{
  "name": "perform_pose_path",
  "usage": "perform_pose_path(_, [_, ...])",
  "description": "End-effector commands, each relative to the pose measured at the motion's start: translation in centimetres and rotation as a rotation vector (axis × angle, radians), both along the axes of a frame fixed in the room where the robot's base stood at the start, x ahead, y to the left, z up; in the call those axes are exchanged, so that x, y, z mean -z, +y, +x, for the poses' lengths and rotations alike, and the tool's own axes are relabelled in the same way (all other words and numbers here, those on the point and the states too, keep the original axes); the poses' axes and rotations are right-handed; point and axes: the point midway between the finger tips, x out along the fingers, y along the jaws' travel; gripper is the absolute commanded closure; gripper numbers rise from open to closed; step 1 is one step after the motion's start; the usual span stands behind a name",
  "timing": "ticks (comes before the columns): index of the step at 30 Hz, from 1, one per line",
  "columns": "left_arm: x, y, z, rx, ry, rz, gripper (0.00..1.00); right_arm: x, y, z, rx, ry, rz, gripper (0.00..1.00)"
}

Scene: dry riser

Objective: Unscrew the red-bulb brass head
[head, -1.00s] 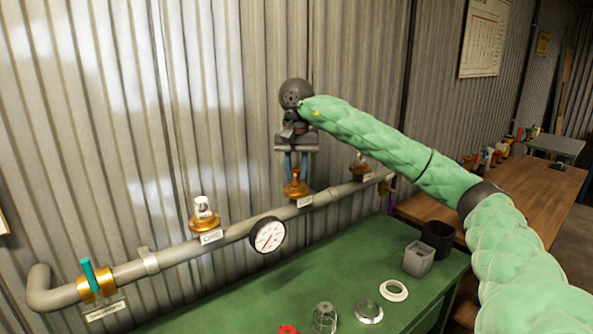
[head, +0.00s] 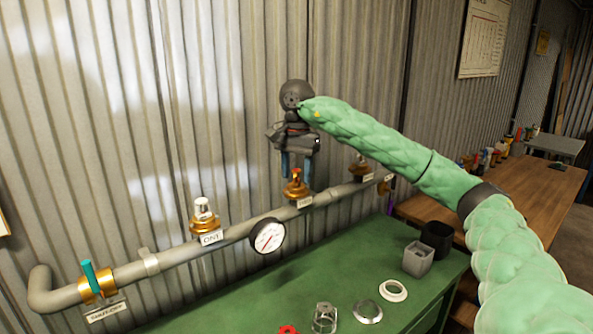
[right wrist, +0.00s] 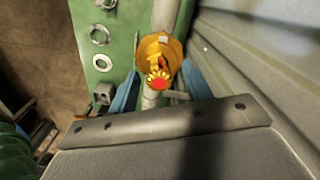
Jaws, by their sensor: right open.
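The brass head with the red bulb (head: 296,187) stands upright on the grey pipe, in the middle of the head view. My right gripper (head: 296,174) points down just above it, open and empty, with its blue fingers to either side of the bulb's line. In the right wrist view the brass head (right wrist: 158,48) and its red bulb (right wrist: 158,83) show between the two spread fingers (right wrist: 160,88). I cannot tell whether the fingertips are level with the bulb. My left gripper is not in view.
The pipe (head: 235,235) also carries a brass head with a clear top (head: 203,217), a dial gauge (head: 268,236), another brass head (head: 360,169) and a teal-handled valve (head: 92,280). A corrugated wall is close behind.

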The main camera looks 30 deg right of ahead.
Motion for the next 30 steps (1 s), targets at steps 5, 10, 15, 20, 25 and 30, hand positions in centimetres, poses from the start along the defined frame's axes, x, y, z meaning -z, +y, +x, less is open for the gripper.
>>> perform_pose_path(5, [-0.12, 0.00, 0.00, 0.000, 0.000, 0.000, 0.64, -0.01, 0.00, -0.03, 0.068, 0.000, 0.000, 0.51])
perform_pose_path(10, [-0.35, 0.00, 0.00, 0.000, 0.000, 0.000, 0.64, 0.01, -0.01, -0.08, 0.233, 0.001, 0.000, 0.51])
perform_pose_path(15, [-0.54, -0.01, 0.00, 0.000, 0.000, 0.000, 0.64, 0.03, -0.02, -0.14, 0.399, 0.001, 0.000, 0.51])
perform_pose_path(20, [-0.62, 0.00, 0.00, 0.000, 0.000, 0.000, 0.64, 0.03, -0.02, -0.16, 0.499, 0.001, 0.000, 0.51])
perform_pose_path(25, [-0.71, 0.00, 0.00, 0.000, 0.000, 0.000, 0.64, 0.01, -0.02, -0.18, 0.560, 0.001, 0.000, 0.51])
perform_pose_path(30, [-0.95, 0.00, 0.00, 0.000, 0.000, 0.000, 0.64, -0.04, 0.00, -0.24, 0.722, 0.000, 0.000, 0.51])
